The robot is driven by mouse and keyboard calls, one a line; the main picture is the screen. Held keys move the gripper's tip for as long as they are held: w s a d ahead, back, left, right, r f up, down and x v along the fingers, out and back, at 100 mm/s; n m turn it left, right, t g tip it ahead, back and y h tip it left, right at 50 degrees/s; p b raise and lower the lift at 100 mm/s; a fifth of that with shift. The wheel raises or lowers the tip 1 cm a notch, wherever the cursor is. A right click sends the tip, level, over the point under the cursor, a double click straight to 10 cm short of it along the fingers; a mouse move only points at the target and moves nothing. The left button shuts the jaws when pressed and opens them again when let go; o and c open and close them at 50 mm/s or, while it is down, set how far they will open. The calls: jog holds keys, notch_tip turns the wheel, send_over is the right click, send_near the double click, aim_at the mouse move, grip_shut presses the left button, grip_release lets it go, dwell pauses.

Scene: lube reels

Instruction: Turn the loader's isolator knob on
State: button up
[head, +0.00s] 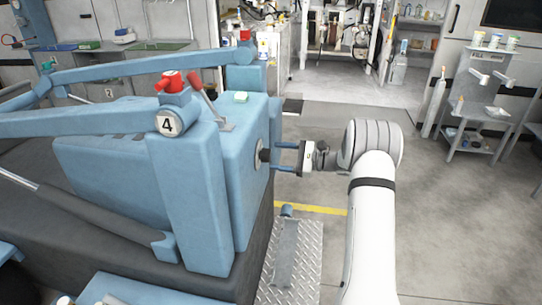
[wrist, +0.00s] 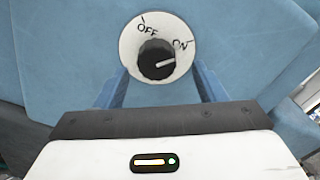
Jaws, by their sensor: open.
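The isolator knob (wrist: 156,61) is black, on a round white dial (wrist: 128,48) marked OFF and ON. Its white pointer line points right and slightly up, toward the ON mark. In the head view the knob (head: 264,155) sticks out of the right face of the blue loader (head: 238,190). My gripper (head: 275,157) faces it from the right, with blue fingers apart. In the wrist view my gripper (wrist: 161,75) has one finger on each side of the dial's lower part, with gaps to the knob. Nothing is held.
A tread-plate step (head: 290,262) lies below my gripper. The floor to the right (head: 450,220) is clear up to a grey bench.

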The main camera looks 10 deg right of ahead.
jog(key=v, duration=0.4)
jog(key=shift+d, duration=0.25)
jog(key=s+a+r+n+g+h+p, duration=0.35)
jog(key=s+a+r, duration=0.25)
jog(key=s, duration=0.3)
jog(key=s+a+r+n+g+h+p, duration=0.2)
jog(key=s+a+r+n+g+h, duration=0.15)
jog(key=s+a+r, duration=0.4)
jog(key=s+d+r+n+t+h+p, duration=0.1)
jog(key=s+n+h, duration=0.3)
jog(key=s, duration=0.7)
jog(key=s+d+r+n+t+h+p, duration=0.1)
jog(key=s+d+r+n+h+p, duration=0.1)
jog(key=s, duration=0.9)
jog(key=shift+s+d+n+t+h+p, duration=0.35)
jog(key=shift+d+n+h+p, duration=0.65)
jog(key=shift+n+h, duration=0.85)
jog(key=shift+a, duration=0.1)
